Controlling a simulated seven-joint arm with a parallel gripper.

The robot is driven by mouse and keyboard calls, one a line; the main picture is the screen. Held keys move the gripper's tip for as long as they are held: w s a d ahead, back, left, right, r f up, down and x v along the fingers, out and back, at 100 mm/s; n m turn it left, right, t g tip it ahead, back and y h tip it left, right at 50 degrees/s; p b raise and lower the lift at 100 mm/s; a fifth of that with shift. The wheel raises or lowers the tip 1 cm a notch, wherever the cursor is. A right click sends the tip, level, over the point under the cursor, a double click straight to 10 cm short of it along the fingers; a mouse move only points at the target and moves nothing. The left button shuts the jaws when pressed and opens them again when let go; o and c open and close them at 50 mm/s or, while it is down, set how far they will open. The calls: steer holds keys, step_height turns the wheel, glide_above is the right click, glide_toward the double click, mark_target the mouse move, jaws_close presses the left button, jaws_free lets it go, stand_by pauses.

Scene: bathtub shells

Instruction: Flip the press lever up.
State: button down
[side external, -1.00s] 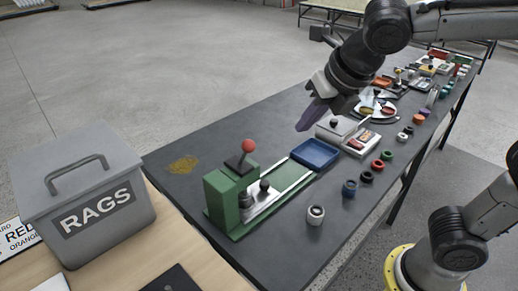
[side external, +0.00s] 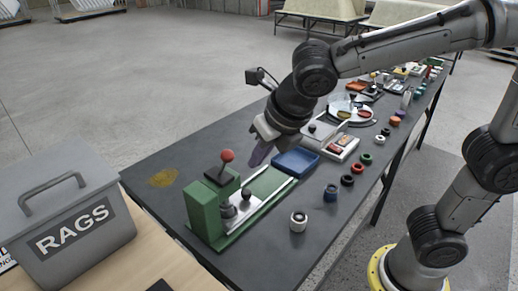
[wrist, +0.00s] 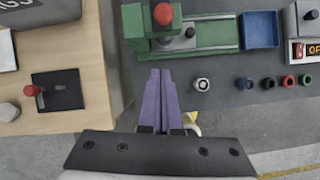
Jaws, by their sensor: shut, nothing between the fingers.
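The green press (side external: 203,212) stands on the dark table, with a lever rising from a black plate on its top. The lever's red ball knob (side external: 227,156) is up and the lever leans slightly. In the wrist view the red knob (wrist: 163,13) is over the green block near the top edge. My gripper (side external: 258,155) has purple fingers and hangs above the table, up and right of the knob, apart from it. In the wrist view its fingers (wrist: 160,76) are together and empty, their tips pointing towards the press. The lever's lower end is hard to make out.
A grey RAGS bin (side external: 75,225) stands on the wooden table at left. A blue tray (side external: 296,162) lies beyond the press rail. Several coloured rings and a grey-white one (side external: 298,221) line the table's right side. Another red-knobbed lever on a black plate (wrist: 68,88) shows at left.

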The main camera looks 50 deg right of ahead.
mark_target(227, 154)
steer(key=w+d+f, duration=0.1)
steer(key=w+f, duration=0.3)
steer(key=w, duration=0.2)
steer(key=shift+w+f, duration=0.2)
steer(key=shift+w, duration=0.1)
steer(key=shift+w+r, duration=0.3)
steer(key=shift+w, duration=0.1)
steer(key=shift+w+r, duration=0.45)
steer(key=shift+w, duration=0.35)
steer(key=w, duration=0.8)
steer(key=shift+r, duration=0.45)
steer(key=shift+w, duration=0.1)
